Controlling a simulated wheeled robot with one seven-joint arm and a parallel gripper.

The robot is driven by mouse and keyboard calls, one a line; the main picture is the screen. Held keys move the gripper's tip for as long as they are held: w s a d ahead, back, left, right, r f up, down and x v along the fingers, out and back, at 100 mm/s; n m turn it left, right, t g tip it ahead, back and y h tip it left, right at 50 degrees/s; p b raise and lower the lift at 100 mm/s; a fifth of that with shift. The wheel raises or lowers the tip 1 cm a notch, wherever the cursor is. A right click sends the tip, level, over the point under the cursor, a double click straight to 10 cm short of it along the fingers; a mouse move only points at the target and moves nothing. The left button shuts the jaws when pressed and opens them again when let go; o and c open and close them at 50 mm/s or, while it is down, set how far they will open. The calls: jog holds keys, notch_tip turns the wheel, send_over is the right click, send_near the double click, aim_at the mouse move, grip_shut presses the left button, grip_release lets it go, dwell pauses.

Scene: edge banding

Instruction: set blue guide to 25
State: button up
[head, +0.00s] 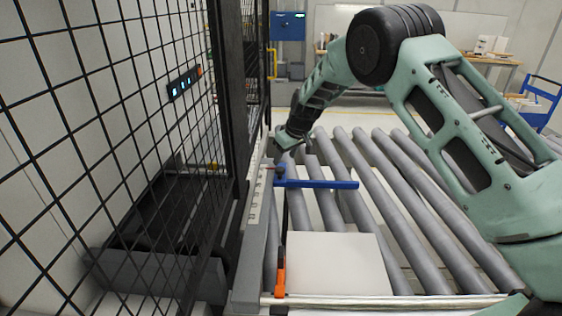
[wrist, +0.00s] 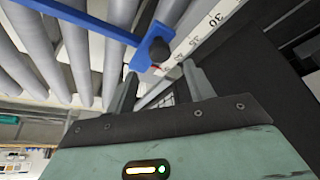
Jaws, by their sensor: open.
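The blue guide (head: 325,184) is a flat bar reaching right across the rollers from the scale rail at the left. In the wrist view the blue guide (wrist: 85,18) ends at a dark knob (wrist: 158,51) with a small red pointer beside the scale. The white scale (wrist: 202,30) shows a 30 near the top; the other numbers are small, and I cannot read the pointer's value. My gripper (wrist: 160,78) is open, its two fingers apart on either side of the view just short of the knob. In the head view my gripper (head: 284,150) is beyond the guide's left end.
A pale square panel (head: 335,265) lies on the grey rollers (head: 420,240) in front of the guide, with an orange piece (head: 281,272) at its left edge. A black mesh fence (head: 120,130) stands close along the left. The rollers right of the guide are clear.

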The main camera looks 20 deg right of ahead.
aim_at(280, 169)
jog(key=shift+p+x, duration=0.95)
jog(key=shift+x, duration=2.1)
jog(key=shift+a, duration=0.1)
grip_shut()
